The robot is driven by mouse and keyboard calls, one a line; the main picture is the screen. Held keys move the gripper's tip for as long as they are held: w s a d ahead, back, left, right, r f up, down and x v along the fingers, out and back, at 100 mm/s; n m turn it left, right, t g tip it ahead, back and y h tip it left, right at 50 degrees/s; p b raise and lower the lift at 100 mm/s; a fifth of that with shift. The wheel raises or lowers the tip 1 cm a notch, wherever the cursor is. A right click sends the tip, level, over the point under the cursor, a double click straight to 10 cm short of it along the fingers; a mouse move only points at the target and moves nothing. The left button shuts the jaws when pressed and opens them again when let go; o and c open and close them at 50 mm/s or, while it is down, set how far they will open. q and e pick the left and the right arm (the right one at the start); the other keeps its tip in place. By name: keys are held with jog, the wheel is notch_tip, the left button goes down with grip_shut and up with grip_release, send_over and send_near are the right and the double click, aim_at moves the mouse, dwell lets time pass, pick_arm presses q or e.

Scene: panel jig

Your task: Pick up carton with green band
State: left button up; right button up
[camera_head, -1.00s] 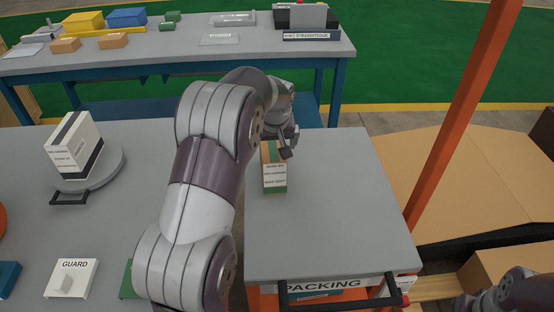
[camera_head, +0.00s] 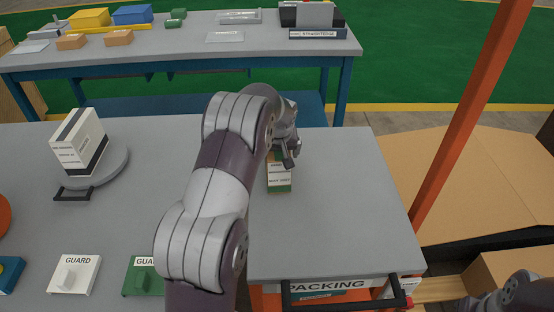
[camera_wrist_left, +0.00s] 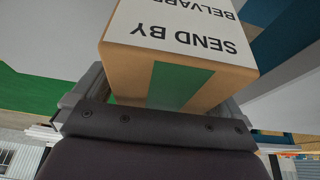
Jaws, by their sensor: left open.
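The carton with the green band (camera_head: 279,184) stands on the grey tabletop of the packing table (camera_head: 340,230). It is tan with a white printed label, and its upper part is hidden behind my left gripper (camera_head: 289,157). In the left wrist view, the carton (camera_wrist_left: 178,85) fills the space right in front of the open left gripper (camera_wrist_left: 155,100). A tan side with the green band faces the palm, and the label reads "SEND BY". I cannot tell whether the fingers touch it. My right arm shows at the bottom right corner, but its gripper is out of view.
A white carton with a dark band (camera_head: 78,142) stands on a round grey turntable (camera_head: 112,170) at left. Two guard blocks, white (camera_head: 74,275) and green (camera_head: 142,277), lie in front. An orange post (camera_head: 455,140) rises right of the packing table. The packing tabletop's right side is clear.

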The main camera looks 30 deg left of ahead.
pick_arm(q)
jog(key=shift+f, duration=0.2)
jog(key=shift+r, duration=0.1)
jog(key=c, duration=1.4)
